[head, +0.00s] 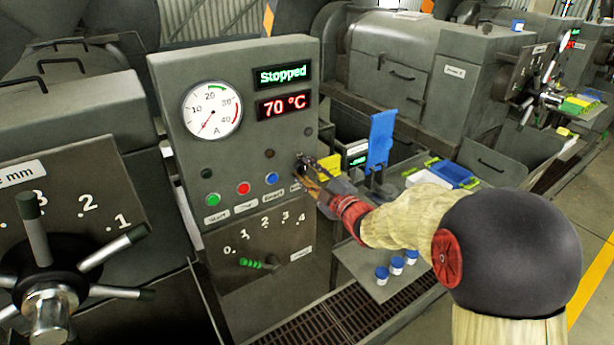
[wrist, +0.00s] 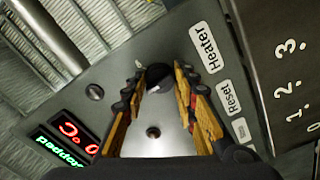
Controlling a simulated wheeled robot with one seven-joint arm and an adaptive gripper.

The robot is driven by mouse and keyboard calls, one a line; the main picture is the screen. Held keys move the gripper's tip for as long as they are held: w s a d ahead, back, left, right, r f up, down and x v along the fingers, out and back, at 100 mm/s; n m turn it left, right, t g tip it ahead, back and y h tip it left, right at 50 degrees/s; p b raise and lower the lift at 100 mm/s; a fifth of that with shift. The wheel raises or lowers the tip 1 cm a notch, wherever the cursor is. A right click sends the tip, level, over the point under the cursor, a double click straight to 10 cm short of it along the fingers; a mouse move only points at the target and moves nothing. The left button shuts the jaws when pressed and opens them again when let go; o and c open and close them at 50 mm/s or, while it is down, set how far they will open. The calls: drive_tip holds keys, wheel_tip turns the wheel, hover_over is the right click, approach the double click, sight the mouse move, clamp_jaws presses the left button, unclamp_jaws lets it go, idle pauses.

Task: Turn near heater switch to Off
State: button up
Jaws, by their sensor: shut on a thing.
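The near heater switch (wrist: 158,74) is a small dark knob on the grey control panel, beside the label "Heater" (wrist: 208,47) in the wrist view. My gripper (wrist: 160,82) is at the panel, with one finger on each side of the knob, shut on it. A pale mark shows on the knob, but I cannot tell its setting. In the head view my gripper (head: 304,174) is at the panel's right edge and hides the switch. The panel's displays read "Stopped" (head: 282,74) and "70 °C" (head: 284,105).
Green, red (head: 243,188) and blue (head: 272,179) buttons sit left of my gripper. A lever (head: 258,263) is below them. A blue plate (head: 381,138) stands right of the panel, and small blue-lidded jars (head: 397,264) stand on a shelf below my arm.

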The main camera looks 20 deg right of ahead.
drive_tip(key=shift+f, duration=0.1)
drive_tip(key=o, duration=1.1)
drive_tip(key=shift+o, duration=0.3)
drive_tip(key=shift+s, duration=0.1)
drive_tip(key=v, duration=1.2)
